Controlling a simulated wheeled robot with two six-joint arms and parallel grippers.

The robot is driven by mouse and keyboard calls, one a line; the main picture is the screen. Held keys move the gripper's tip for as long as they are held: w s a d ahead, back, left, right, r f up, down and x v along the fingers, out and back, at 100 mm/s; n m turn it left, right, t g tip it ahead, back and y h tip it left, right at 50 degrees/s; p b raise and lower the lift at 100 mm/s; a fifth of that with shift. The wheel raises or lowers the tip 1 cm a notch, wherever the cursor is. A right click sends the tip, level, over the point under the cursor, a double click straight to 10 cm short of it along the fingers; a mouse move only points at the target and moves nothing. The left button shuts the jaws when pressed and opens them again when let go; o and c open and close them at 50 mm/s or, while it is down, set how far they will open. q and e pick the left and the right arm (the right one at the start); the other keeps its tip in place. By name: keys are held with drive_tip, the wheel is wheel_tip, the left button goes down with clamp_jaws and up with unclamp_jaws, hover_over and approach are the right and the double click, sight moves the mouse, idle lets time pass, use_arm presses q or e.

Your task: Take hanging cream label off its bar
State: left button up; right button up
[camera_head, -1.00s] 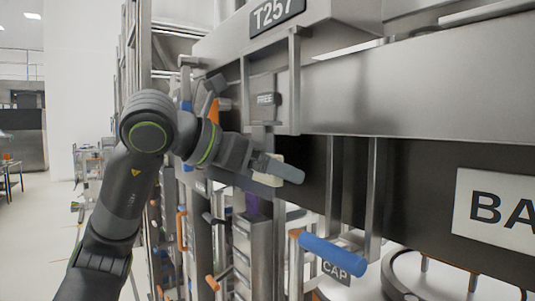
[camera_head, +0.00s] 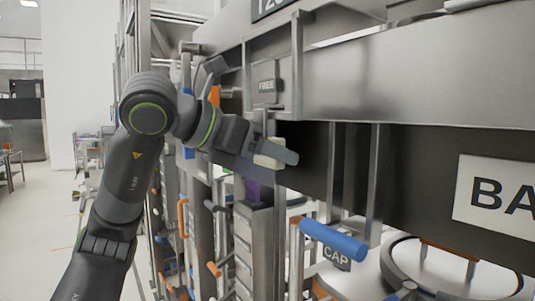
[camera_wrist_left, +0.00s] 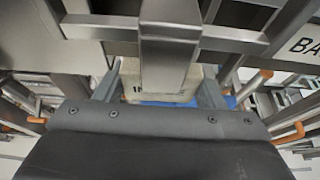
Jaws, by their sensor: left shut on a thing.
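The cream label (camera_head: 270,152) is between the fingers of my left gripper (camera_head: 272,151), which is shut on it in front of the dark panel. In the left wrist view the label (camera_wrist_left: 160,90) sits between the two fingertips (camera_wrist_left: 158,92), with part of its dark lettering showing. A metal upright (camera_wrist_left: 168,50) stands just in front of the label there and hides part of it. I cannot tell whether the label still touches its bar. My right gripper is not in view.
A blue-handled lever (camera_head: 333,241) and a CAP sign (camera_head: 337,257) are below right of the gripper. A FREE sign (camera_head: 267,86) is above it. A large white sign (camera_head: 497,196) is on the right. Steel frames crowd the area; open floor (camera_head: 40,215) is at left.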

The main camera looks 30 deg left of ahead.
use_arm(q)
drive_tip(key=shift+r, duration=0.55)
drive_tip(key=s+a+b, duration=0.3)
drive_tip(key=s, duration=0.5)
drive_tip(key=s+a+b, duration=0.3)
drive_tip(key=s+b, duration=0.1)
drive_tip(key=s, duration=0.4)
drive_tip(key=shift+s+a+r, duration=0.3)
drive_tip(key=shift+a+r, duration=0.05)
drive_tip(key=shift+a, duration=0.05)
drive_tip(key=shift+s, duration=0.1)
drive_tip(key=s+a+b, duration=0.1)
drive_tip(key=s+a, duration=0.1)
drive_tip(key=s, duration=0.4)
drive_tip(key=shift+s+a+b, duration=0.2)
drive_tip(key=shift+a+b, duration=0.15)
drive_tip(key=shift+w, duration=0.1)
